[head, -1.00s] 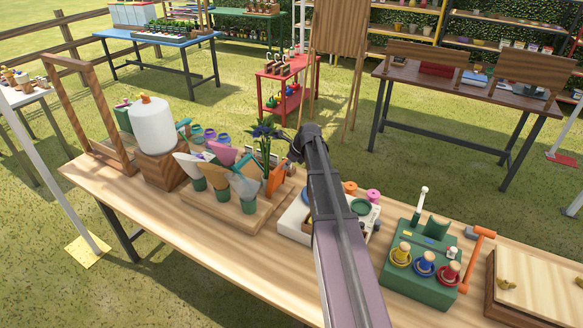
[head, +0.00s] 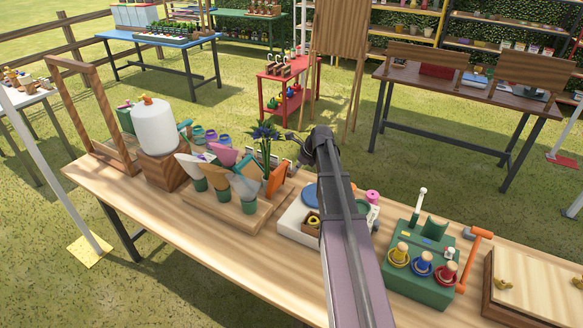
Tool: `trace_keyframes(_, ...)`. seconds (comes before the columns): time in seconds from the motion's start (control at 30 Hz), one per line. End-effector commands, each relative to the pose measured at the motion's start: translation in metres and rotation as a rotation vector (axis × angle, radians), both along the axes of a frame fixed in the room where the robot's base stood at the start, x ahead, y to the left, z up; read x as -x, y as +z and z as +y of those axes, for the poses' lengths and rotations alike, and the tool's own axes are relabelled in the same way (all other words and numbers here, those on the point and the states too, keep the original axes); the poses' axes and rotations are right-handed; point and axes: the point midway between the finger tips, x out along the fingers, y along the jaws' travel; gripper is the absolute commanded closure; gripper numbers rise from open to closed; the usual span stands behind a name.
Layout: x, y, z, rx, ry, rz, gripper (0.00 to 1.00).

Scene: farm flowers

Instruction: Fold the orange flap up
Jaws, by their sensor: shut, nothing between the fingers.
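The orange flap (head: 277,177) stands steeply tilted at the right end of the wooden flower stand (head: 222,218), just right of the blue-flowered plant (head: 265,140). My gripper (head: 293,137) is above and to the right of the flap, behind the stand from this view. It is small and dark, partly hidden by my wrist, with its thin tip pointing left. It looks shut and holds nothing. A visible gap separates it from the flap. The lower edge of the flap is hard to make out.
Wrapped bouquets in green cups (head: 220,175) stand left of the flap. A white tray (head: 292,226) with a blue disc and rings is partly behind my arm. A green block with coloured knobs (head: 422,262) stands right. The table's front strip is clear.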

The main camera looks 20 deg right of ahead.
Motion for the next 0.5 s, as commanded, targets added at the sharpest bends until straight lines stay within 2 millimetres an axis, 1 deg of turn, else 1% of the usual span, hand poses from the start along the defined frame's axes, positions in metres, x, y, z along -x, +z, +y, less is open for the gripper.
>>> trace_keyframes(0.03, 0.001, 0.01, -0.001, 0.0, 0.0, 0.0, 1.0)
trace_keyframes(0.5, 0.009, 0.049, -0.006, 0.0, 0.001, 0.0, 1.0)
